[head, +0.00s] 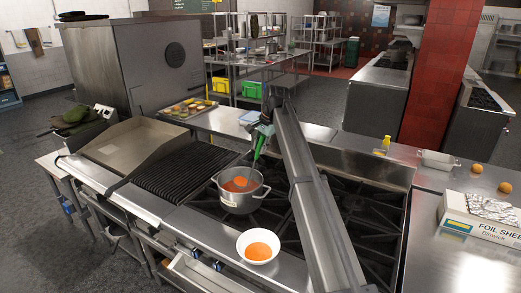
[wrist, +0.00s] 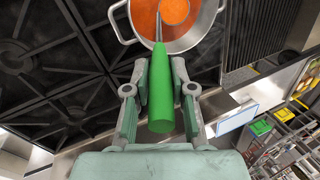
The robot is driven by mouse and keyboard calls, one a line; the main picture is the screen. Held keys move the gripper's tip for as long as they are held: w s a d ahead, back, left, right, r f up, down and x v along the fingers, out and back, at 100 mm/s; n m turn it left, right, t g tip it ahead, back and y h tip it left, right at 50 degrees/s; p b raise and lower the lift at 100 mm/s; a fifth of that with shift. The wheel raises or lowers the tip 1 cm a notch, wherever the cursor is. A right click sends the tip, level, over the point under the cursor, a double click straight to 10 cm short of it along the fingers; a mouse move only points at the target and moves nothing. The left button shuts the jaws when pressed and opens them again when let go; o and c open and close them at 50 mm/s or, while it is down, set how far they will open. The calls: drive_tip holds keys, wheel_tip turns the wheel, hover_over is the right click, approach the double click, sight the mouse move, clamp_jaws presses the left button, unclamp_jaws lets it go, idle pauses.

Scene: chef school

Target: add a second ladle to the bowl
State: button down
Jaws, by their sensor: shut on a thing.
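My gripper (head: 264,129) is shut on the green handle of a ladle (head: 257,148), above the back of the pot. In the wrist view the ladle's green handle (wrist: 163,92) lies between the two fingers of my gripper (wrist: 161,68). The steel pot (head: 241,203) stands on the stove and holds orange soup. The ladle's head is in the pot, at the soup, and looks filled with orange soup in the wrist view. The white bowl (head: 242,244) stands in front of the pot, near the stove's front edge, with orange soup in it.
Black burner grates (head: 350,213) lie right of the pot. A ribbed grill (head: 185,168) is to its left. My arm crosses the stove right of the pot and bowl. A foil box (head: 478,222) and a small metal tray (head: 438,160) are on the right counter.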

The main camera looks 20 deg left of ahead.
drive_tip(key=shift+r+p, duration=1.15)
drive_tip(key=shift+r, duration=2.9)
drive_tip(key=s+d, duration=0.8)
drive_tip(key=s, duration=0.5)
drive_tip(key=s+d, duration=0.8)
drive_tip(key=s, duration=0.5)
drive_tip(key=shift+d, duration=0.2)
drive_tip(key=shift+w, duration=0.1)
